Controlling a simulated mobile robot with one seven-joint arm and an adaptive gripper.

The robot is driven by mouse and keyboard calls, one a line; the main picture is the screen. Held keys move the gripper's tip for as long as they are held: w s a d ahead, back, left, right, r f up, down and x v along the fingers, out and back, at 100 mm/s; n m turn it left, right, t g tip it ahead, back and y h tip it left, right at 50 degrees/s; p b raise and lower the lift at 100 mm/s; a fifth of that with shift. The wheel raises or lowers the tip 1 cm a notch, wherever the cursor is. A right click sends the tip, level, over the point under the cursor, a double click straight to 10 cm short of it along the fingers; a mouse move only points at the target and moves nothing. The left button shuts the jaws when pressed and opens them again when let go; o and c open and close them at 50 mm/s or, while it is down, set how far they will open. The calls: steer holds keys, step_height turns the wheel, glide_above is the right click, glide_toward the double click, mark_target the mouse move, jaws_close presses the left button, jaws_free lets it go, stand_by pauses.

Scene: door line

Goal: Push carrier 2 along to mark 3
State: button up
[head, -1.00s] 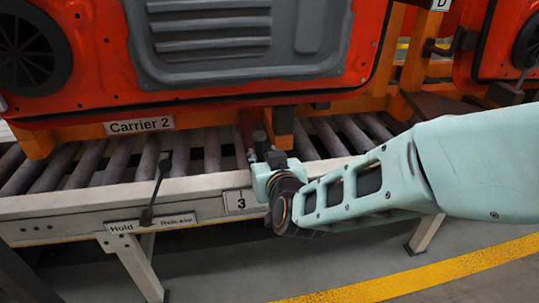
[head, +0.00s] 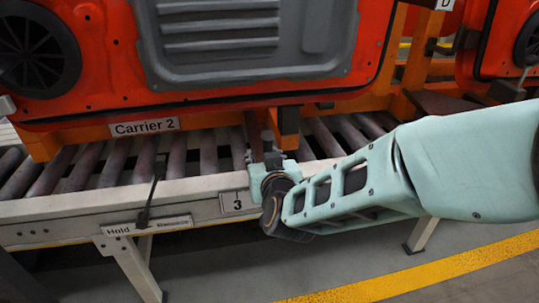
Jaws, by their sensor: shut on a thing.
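Carrier 2 (head: 144,127) is an orange frame holding a red door with a grey inner panel. It rides on the roller line (head: 112,165). The mark 3 plate (head: 237,201) is on the pale front rail, below and slightly left of my gripper (head: 268,147). My gripper reaches in from the right, at the carrier's lower right end, beside an orange post (head: 288,121). It is shut on a part of carrier 2; the fingertips are small and partly hidden, so the exact grip point is unclear.
A dark lever (head: 156,185) stands at the front rail by a Hold/Release plate (head: 118,229). Another orange carrier with a red door (head: 500,50) stands to the right. Bare rollers show between them, partly behind my arm. A yellow floor line (head: 410,272) runs in front.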

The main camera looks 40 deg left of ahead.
steer(key=shift+o, duration=1)
steer(key=s+a, duration=0.2)
steer(key=shift+s+a+r+n+g+y, duration=0.1)
steer(key=shift+s+n+g+y, duration=0.2)
steer(key=shift+s, duration=0.05)
steer(key=shift+s+a, duration=0.5)
steer(key=shift+s, duration=0.05)
jaws_close()
steer(key=shift+s+a, duration=0.3)
steer(key=c, duration=0.6)
jaws_free()
steer(key=shift+w+d, duration=0.3)
steer(key=shift+w, duration=0.1)
steer(key=shift+c, duration=0.2)
steer(key=o, duration=0.9)
steer(key=shift+w+d, duration=0.2)
steer(key=shift+c, duration=0.2)
steer(key=o, duration=1.5)
steer(key=shift+s+a, duration=0.15)
steer(key=shift+s, duration=0.2)
